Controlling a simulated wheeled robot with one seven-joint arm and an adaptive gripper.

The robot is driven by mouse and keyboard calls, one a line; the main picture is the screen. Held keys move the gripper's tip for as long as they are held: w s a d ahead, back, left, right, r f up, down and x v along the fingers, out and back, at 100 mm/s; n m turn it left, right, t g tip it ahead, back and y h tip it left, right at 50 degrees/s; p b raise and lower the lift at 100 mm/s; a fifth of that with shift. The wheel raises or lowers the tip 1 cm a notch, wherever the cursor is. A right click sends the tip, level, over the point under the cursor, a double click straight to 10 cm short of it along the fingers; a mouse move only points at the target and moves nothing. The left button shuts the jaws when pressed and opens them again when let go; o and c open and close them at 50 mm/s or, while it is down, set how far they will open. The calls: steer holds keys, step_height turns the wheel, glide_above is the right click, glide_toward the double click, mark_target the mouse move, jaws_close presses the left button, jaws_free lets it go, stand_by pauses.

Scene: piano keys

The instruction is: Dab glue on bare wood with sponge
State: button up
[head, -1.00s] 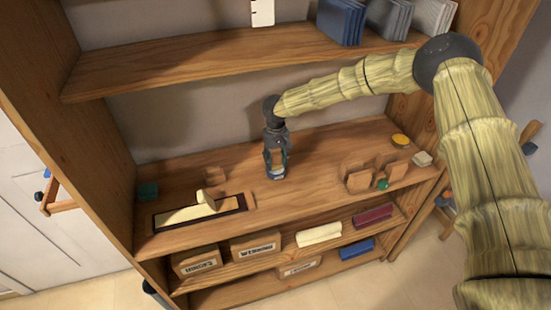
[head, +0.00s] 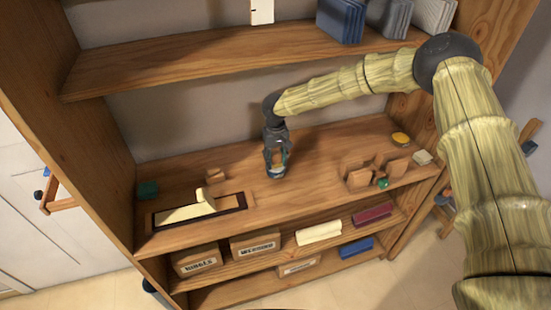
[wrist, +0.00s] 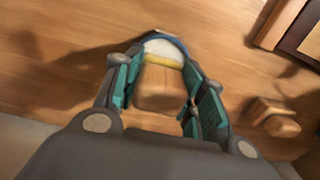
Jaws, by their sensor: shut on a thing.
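My gripper (head: 276,166) points down over the middle shelf. In the wrist view its teal-padded fingers (wrist: 160,90) are closed on a tan wooden block with a yellow edge (wrist: 160,88), apparently the sponge and its handle. Just beyond it is a white surface with a blue rim (wrist: 166,44), apparently a glue dish; I cannot tell whether the sponge touches the white. In the head view the fingers mostly hide both. A dark-framed tray (head: 242,207) with cream wood lies to the left; a pale upright piece (head: 203,195) stands on it. Which surface is bare wood is unclear.
A small wooden block (head: 216,175) lies behind the tray, and a teal box (head: 148,189) at far left. The upper shelf (head: 200,69) overhangs behind.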

mark_target(275, 153)
steer(key=shift+f, duration=0.45)
stand_by(1.4)
steer(key=shift+r, duration=0.15)
steer(key=shift+r+p, duration=2)
steer(key=shift+r, duration=1.4)
steer(key=shift+a+f, duration=0.1)
